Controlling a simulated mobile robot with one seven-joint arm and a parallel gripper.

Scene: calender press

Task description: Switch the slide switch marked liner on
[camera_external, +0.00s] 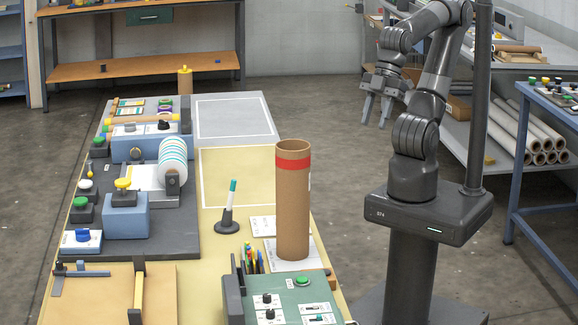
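A green control panel (290,292) sits at the near front edge of the bench. It carries black knobs (266,299), a green button (302,281) and what look like small slide switches (318,319) on white plates. The labels are too small to read, so I cannot tell which switch is marked liner or its position. The panel's lower part is cut off by the picture edge. My gripper (374,123) hangs in the air to the right of the bench, above and beyond the panel. Its two fingers point down, apart, with nothing between them.
A tall brown tube (293,215) with a red band stands on the bench behind the panel. A pen holder (251,266) is beside the panel. A marker in a stand (230,210) and a blue press (128,215) are farther left. A blue side table (555,115) stands right.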

